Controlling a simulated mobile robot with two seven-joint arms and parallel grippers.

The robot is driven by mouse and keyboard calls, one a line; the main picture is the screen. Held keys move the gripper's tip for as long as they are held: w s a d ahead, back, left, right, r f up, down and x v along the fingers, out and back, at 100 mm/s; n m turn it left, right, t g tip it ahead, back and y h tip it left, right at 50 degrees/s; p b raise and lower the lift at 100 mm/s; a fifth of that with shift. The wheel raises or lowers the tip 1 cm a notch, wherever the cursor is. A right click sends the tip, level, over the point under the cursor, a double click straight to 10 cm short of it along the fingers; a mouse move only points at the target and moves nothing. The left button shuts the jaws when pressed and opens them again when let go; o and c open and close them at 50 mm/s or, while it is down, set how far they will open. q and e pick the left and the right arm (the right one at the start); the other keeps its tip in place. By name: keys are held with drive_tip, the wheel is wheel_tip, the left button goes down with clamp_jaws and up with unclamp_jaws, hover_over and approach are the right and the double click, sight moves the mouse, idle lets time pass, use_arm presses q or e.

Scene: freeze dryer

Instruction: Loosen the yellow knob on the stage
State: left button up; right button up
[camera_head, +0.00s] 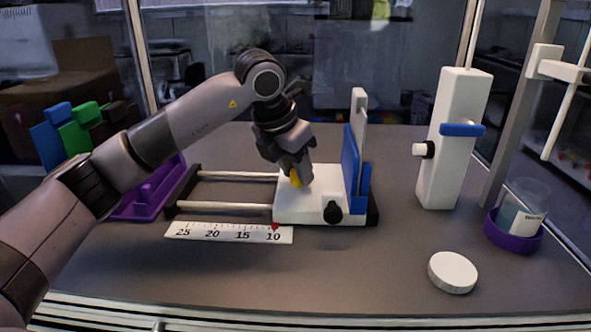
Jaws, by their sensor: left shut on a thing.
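The stage (295,211) is a white block with a blue upright plate (352,172) at its right end, sitting on two pale rails. The yellow knob (295,179) is on top of the stage, mostly hidden by my left gripper. My left gripper (298,178) comes down from above and is shut on the yellow knob. A black knob (333,212) is on the stage's front face. My right gripper does not show.
A ruler (228,232) with a red pointer lies in front of the rails. A white round cap (453,272), a purple-based beaker (517,232) and a tall white block (452,140) stand at right. Colored blocks and a purple holder (150,195) are at left. The front middle is clear.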

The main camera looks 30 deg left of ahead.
sight(287, 192)
use_arm(q)
drive_tip(key=shift+n+y, duration=0.3)
drive_tip(key=shift+n, duration=0.3)
drive_tip(key=o, duration=1)
drive_tip(key=shift+o, duration=0.2)
drive_tip(key=shift+r, duration=0.1)
drive_tip(key=v, duration=0.7)
drive_tip(key=shift+b, duration=0.45)
drive_tip(key=shift+s+d, duration=0.1)
